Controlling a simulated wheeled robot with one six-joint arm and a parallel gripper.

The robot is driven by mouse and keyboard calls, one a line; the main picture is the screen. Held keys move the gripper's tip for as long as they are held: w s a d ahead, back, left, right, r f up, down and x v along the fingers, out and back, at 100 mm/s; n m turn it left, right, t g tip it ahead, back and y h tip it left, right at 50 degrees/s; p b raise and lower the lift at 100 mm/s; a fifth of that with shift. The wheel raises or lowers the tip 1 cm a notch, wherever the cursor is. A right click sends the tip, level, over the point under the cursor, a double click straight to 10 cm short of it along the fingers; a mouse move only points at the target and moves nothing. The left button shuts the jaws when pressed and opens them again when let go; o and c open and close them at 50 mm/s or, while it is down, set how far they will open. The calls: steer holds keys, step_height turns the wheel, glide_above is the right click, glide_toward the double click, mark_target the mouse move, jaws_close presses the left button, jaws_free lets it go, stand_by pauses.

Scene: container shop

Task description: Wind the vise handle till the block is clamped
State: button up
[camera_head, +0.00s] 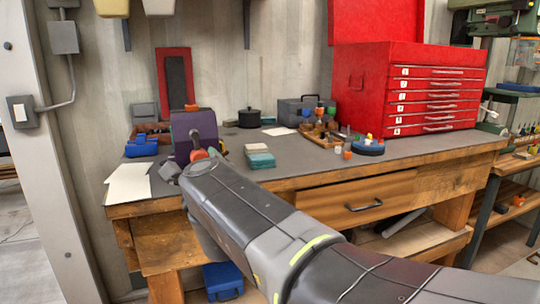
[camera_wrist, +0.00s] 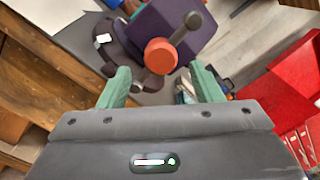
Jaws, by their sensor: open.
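The vise (camera_head: 193,128) is dark purple and stands near the front left of the workbench, partly behind my arm. In the wrist view the vise (camera_wrist: 152,28) is at the top, with a grey crank handle (camera_wrist: 180,36) slanting across it. An orange-red knob (camera_wrist: 161,54) is on the handle's near end. My gripper (camera_wrist: 162,82) has two green fingers, spread apart and empty. The knob appears between and just beyond the fingertips; I cannot tell whether it touches them. The jaws and the block cannot be made out in either view.
The grey workbench top (camera_head: 225,150) carries a blue item (camera_head: 141,147), white paper (camera_head: 128,184) and a teal stack (camera_head: 260,158). A red tool chest (camera_head: 365,92) stands at the right. Small items in a wooden tray (camera_head: 318,137) are at the back.

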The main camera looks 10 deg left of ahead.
mark_target(201, 161)
steer(key=p+v, duration=0.2)
steer(key=v, duration=0.6)
steer(key=shift+w, duration=0.1)
steer(key=b+x, duration=0.4)
steer(key=x, duration=0.9)
steer(key=shift+w+a, duration=0.25)
